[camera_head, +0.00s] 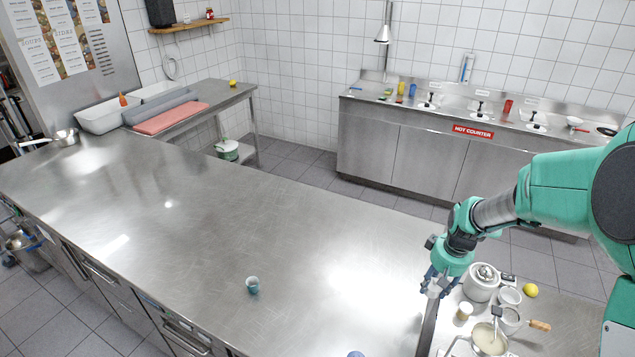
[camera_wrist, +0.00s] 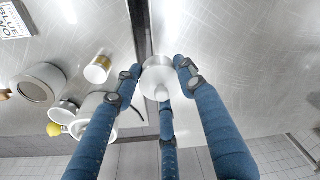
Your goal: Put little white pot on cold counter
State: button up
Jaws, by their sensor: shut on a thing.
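My gripper (camera_head: 437,287) is at the right end of the long steel counter, beside the dark edge where a lower work surface begins. In the wrist view, its blue fingers (camera_wrist: 160,85) are closed around a small round white thing with a little knob, which I take to be the little white pot (camera_wrist: 158,72). In the head view the gripper hides this pot. No sign reading cold counter is visible; a red sign on the back steel unit reads hot counter (camera_head: 473,131).
Right of my gripper stand a white lidded cooker (camera_head: 481,284), a small white cup (camera_head: 510,296), a jar (camera_head: 464,311), a saucepan (camera_head: 489,340) and a lemon (camera_head: 530,290).

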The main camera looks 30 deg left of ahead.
jog(key=s+a+n, duration=0.1)
jog(key=a, duration=0.5)
jog(key=s+a+f+n, duration=0.1)
jog(key=a, duration=0.6)
jog(key=s+a+n+b, duration=0.1)
jog(key=a, duration=0.6)
jog(key=shift+s+a+f, duration=0.25)
jog(key=s+a+n, duration=0.1)
jog(key=s+a, duration=0.1)
jog(key=a, duration=0.2)
jog(key=s+a, duration=0.2)
jog(key=a, duration=0.3)
jog(key=s+a+f+n, duration=0.1)
jog(key=s+a, duration=0.2)
jog(key=a, duration=0.2)
jog(key=shift+a+n+g+b, duration=0.15)
jog(key=shift+n+g+b, duration=0.15)
jog(key=shift+w, duration=0.1)
jog(key=w+a, duration=0.3)
jog(key=w, duration=0.1)
jog(key=w+a+f+b, duration=0.1)
jog(key=w+a, duration=0.2)
jog(key=a, duration=0.1)
jog(key=w+a, duration=0.3)
jog(key=w, duration=0.1)
jog(key=shift+w+a+f, duration=0.3)
jog(key=shift+w+a, duration=0.05)
jog(key=shift+a, duration=0.05)
jog(key=shift+f+b, duration=0.6)
jog(key=shift+f, duration=1.15)
